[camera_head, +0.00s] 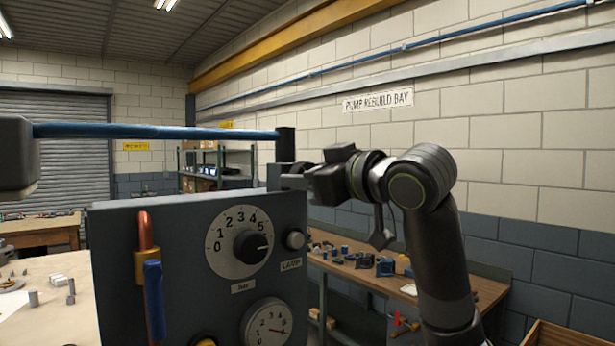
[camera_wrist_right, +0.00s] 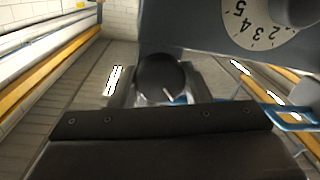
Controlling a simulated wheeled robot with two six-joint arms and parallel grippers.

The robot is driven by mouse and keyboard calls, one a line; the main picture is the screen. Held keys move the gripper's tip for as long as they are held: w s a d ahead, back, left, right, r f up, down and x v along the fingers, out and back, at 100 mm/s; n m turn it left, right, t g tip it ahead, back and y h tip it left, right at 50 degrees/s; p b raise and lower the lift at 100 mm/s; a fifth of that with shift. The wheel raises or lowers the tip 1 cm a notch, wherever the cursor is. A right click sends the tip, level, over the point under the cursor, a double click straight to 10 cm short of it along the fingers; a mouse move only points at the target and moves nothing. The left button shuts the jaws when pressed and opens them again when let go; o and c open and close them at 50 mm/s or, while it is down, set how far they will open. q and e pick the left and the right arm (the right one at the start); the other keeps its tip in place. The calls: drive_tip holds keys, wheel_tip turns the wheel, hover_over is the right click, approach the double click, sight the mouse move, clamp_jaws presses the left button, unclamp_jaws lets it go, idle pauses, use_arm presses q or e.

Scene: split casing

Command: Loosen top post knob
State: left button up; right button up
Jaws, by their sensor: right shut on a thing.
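A dark upright post (camera_head: 285,145) rises behind the top right of the grey panel, with a blue bar (camera_head: 160,132) meeting it from the left. My right gripper (camera_head: 294,178) reaches in from the right at the post, just above the panel's top right corner. In the right wrist view a round black knob (camera_wrist_right: 162,72) with a short white mark sits between the fingers of my right gripper, which is shut on it. In the head view the gripper and post hide most of this knob. My left gripper is not recognizable in either view.
The grey panel (camera_head: 120,240) carries a numbered dial (camera_head: 238,243), a lamp (camera_head: 295,239), a gauge (camera_head: 266,324) and an orange-and-blue handle (camera_head: 150,270). A dark block (camera_head: 15,150) stands at the left edge. A workbench (camera_head: 460,288) with small parts is behind right.

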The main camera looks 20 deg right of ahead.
drive_tip(key=n, duration=0.3)
drive_tip(key=shift+a, duration=0.1)
drive_tip(key=shift+n+h, duration=0.4)
drive_tip(key=shift+n, duration=1.5)
drive_tip(key=shift+f, duration=0.1)
drive_tip(key=o, duration=1)
drive_tip(key=shift+c, duration=0.2)
